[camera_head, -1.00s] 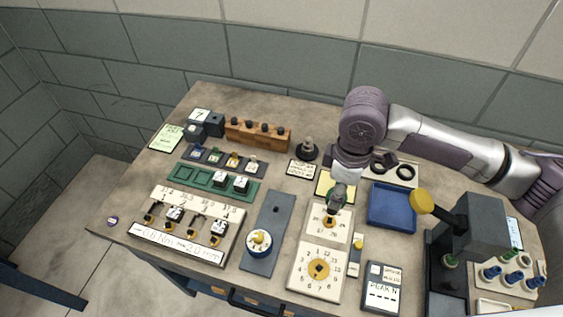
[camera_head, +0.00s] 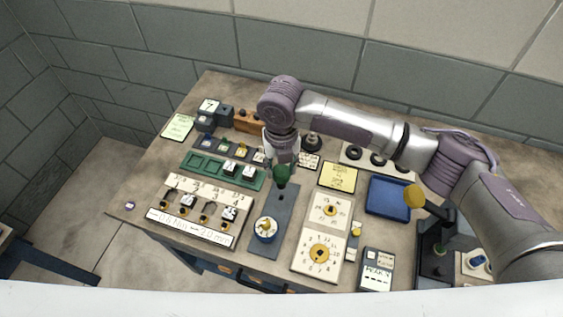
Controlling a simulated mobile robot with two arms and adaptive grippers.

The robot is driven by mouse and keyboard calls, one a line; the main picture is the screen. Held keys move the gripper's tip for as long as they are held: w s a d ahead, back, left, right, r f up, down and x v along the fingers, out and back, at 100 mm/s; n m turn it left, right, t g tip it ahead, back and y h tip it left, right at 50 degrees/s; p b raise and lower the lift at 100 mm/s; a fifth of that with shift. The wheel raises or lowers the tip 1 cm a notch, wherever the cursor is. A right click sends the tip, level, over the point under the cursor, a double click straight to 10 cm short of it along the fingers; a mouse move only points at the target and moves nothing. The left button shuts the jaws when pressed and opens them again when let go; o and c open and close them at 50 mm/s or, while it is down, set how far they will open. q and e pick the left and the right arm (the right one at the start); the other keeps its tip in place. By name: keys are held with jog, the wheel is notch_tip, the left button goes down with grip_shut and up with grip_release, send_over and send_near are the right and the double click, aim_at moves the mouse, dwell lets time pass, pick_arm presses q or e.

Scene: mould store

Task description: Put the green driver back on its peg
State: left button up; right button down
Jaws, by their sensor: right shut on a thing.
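My right gripper (camera_head: 284,160) points down over the far end of a dark grey plate. It is shut on a green handle-like piece, which looks like the green driver (camera_head: 282,174). Its lower end is too small to make out, so I cannot tell whether it touches the plate. The peg for the driver cannot be singled out. A pale rack (camera_head: 470,270) with blue-topped pieces is at the lower right, partly covered by my right arm. My left gripper is not in view.
The grey plate (camera_head: 272,215) carries a blue-rimmed round dial (camera_head: 266,229) at its near end. A green tray (camera_head: 200,166) and a slotted pale board (camera_head: 180,221) lie left. White dial plates (camera_head: 320,251), a blue tray (camera_head: 388,197) and a yellow-knobbed dark stand (camera_head: 435,232) are right.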

jog(key=shift+f+b, duration=2.05)
jog(key=shift+f, duration=0.5)
jog(key=shift+f+p, duration=0.25)
jog(key=shift+p, duration=0.3)
jog(key=shift+f+b, duration=0.45)
jog(key=shift+f, duration=0.55)
dwell(0.5)
jog(key=c, duration=0.5)
grip_release()
